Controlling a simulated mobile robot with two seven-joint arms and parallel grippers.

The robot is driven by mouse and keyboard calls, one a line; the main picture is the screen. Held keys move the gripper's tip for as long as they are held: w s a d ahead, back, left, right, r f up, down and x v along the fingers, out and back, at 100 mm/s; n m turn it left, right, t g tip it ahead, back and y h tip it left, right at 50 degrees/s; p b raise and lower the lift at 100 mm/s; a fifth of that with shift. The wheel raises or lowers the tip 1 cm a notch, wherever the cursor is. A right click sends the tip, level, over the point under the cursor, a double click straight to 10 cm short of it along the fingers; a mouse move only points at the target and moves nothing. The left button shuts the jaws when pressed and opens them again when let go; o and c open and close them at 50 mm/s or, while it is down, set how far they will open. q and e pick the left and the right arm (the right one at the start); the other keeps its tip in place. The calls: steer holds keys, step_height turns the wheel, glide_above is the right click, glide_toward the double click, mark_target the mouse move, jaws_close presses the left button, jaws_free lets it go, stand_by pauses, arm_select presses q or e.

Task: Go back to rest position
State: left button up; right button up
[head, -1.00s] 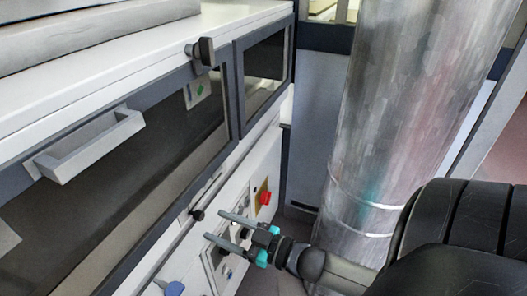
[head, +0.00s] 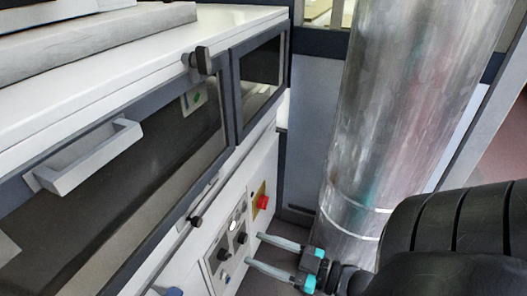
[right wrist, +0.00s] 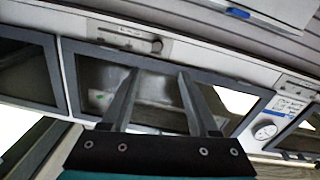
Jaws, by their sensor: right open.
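My right gripper (head: 253,250) is at the bottom middle of the head view, its two grey fingers with teal bases apart and nothing between them. It points left toward the control panel (head: 229,243) on the white front of the machine, apart from the knobs as far as I can tell. In the right wrist view the open fingers (right wrist: 154,82) reach over a dark framed window. My left gripper is in neither view.
The curing tunnel (head: 120,170) fills the left, with a grey handle (head: 88,155) on its dark window and a red button (head: 262,202) on its front. A thick metal duct (head: 385,110) stands close behind my right arm.

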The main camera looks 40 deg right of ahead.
stand_by(0.3)
steer(key=s+d+f+m+g+h, duration=0.1)
steer(key=s+f+m+g+h, duration=0.2)
steer(key=f, duration=1)
steer(key=s+d+f+m+g+h, duration=0.1)
steer(key=s+f+g+h, duration=0.25)
steer(key=f, duration=0.95)
steer(key=s+a+f+g, duration=0.4)
steer(key=s+f, duration=0.3)
steer(key=s, duration=0.1)
steer(key=s+a+f+g, duration=0.5)
steer(key=s+f, duration=0.1)
steer(key=s, duration=0.3)
steer(key=shift+a+f, duration=0.25)
steer(key=shift+f, duration=0.15)
